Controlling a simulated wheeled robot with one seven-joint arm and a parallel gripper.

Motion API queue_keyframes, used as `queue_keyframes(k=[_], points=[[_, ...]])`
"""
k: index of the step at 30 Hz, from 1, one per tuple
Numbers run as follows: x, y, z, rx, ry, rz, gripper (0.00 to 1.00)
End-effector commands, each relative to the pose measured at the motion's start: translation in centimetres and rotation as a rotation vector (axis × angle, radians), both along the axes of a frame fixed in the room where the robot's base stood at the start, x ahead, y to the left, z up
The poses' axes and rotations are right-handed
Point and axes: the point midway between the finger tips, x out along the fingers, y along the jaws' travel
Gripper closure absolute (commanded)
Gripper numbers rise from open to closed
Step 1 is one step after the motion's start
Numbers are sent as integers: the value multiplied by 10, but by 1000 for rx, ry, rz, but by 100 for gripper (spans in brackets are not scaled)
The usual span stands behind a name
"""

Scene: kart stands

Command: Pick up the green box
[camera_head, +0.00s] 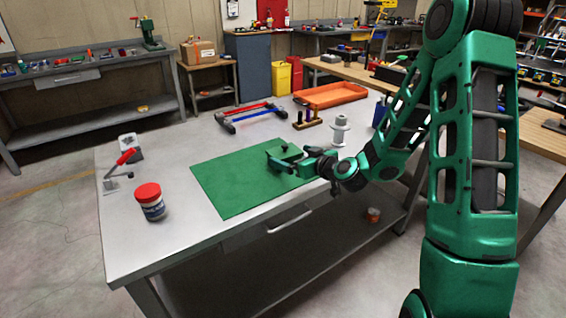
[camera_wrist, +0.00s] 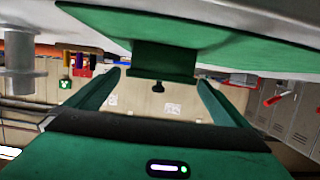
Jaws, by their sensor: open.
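The green box (camera_head: 290,151) sits on the green mat (camera_head: 228,188) near its right back part, and blends with the mat. My gripper (camera_head: 284,162) is low over the mat beside the box, partly covering it in the head view. In the wrist view, which is upside down, the green box (camera_wrist: 165,60) hangs from the mat (camera_wrist: 235,28) at the top. It shows between my open fingers (camera_wrist: 160,78), a little beyond the tips or level with them; I cannot tell which. A small dark knob shows on its edge. Nothing is held.
A grey spool (camera_head: 340,130) stands right of the mat, with a pegged wooden block (camera_head: 307,119) behind. Red and blue bars (camera_head: 246,117) and an orange tray (camera_head: 330,95) lie at the back. The front mat is clear.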

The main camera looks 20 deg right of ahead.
Motion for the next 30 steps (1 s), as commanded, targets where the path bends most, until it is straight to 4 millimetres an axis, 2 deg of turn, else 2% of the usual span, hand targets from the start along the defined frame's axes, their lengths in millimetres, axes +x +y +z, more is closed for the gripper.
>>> queue_keyframes(k=[12, 21, 23, 26, 30], points=[[43, 15, -14, 0, -1, 1, 0], [47, 16, -15, 1, 0, 0, 0], [47, 16, -15, 1, 0, 0, 12], [47, 15, -15, 1, 0, 0, 36], [47, 15, -15, 1, -1, 0, 37]])
